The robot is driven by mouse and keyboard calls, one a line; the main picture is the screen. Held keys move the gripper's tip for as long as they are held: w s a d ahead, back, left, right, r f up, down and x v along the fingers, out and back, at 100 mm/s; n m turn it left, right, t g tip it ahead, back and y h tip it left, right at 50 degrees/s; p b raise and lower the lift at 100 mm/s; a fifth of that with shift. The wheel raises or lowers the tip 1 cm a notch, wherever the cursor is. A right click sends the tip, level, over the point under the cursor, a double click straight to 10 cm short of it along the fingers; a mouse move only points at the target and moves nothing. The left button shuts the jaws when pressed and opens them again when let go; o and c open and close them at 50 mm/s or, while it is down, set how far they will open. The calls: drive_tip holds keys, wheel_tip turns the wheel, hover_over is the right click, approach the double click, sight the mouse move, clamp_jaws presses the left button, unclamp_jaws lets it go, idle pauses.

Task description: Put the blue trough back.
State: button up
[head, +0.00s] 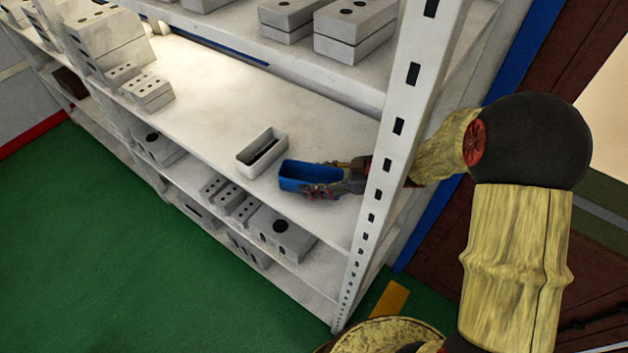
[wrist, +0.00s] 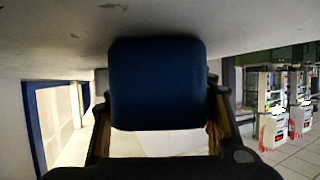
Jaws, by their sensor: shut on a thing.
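The blue trough (head: 309,174) is at the front part of the white middle shelf, right of a white trough (head: 262,152). My gripper (head: 335,185) reaches in from the right, past the rack's post, and is shut on the blue trough at its right end. In the wrist view the blue trough (wrist: 157,85) fills the middle, between the two fingers of my gripper (wrist: 158,125). The trough looks upright, with its opening up in the head view. I cannot tell whether its base touches the shelf.
The white perforated post (head: 398,127) stands close to my arm. Grey moulds (head: 148,91) sit at the shelf's far left, more on the shelf above (head: 355,25) and below (head: 280,234). The middle shelf (head: 215,95) is bare behind the troughs. Green floor lies in front.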

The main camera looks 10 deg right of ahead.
drive_tip(key=shift+r, duration=0.1)
drive_tip(key=o, duration=1.2)
drive_tip(key=shift+d+r, duration=0.1)
drive_tip(key=shift+d, duration=0.1)
drive_tip(key=p+v, duration=0.2)
drive_tip(key=v, duration=0.9)
drive_tip(key=shift+s+d, duration=0.2)
drive_tip(key=shift+d, duration=0.05)
drive_tip(key=shift+r+p, duration=0.1)
drive_tip(key=shift+p, duration=0.2)
